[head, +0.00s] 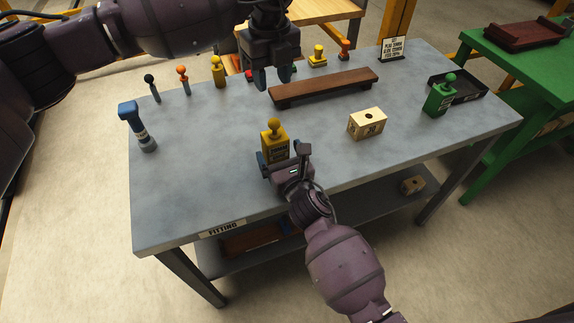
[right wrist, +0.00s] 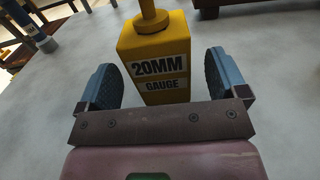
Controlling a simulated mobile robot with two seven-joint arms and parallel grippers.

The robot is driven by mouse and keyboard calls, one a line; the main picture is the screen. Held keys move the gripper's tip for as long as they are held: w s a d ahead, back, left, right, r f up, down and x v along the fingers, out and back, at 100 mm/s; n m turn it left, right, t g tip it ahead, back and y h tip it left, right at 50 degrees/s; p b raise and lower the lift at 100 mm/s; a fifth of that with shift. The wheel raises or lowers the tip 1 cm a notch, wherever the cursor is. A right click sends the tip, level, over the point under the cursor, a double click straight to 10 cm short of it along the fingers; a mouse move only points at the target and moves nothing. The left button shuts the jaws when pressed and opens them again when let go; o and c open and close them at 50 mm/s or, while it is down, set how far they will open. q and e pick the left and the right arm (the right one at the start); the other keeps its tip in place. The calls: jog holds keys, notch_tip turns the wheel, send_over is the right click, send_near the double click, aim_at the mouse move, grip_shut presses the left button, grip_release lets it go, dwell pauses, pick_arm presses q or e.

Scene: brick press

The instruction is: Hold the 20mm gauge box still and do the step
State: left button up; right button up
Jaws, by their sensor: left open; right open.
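The yellow 20mm gauge box (head: 274,142) stands upright on the grey table, with a round knob on top. Its label "20MM GAUGE" faces the camera in the right wrist view (right wrist: 157,62). My right gripper (head: 277,160) is open, with one blue finger on each side of the box. In the right wrist view, gaps show between the box and both fingers (right wrist: 164,80). My left gripper (head: 273,78) is open and empty above the back of the table, near the left end of the brown wooden rail.
The brown rail (head: 325,87), a tan block with a hole (head: 367,123), a green knobbed box (head: 439,97) and a black tray (head: 466,90) stand on the table (head: 210,150). A blue-headed tool (head: 136,126) stands left. Several knobbed pieces line the back. The front left is clear.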

aim_at(274, 142)
jog(key=shift+x, duration=2.05)
jog(key=shift+c, duration=0.4)
jog(key=c, duration=1)
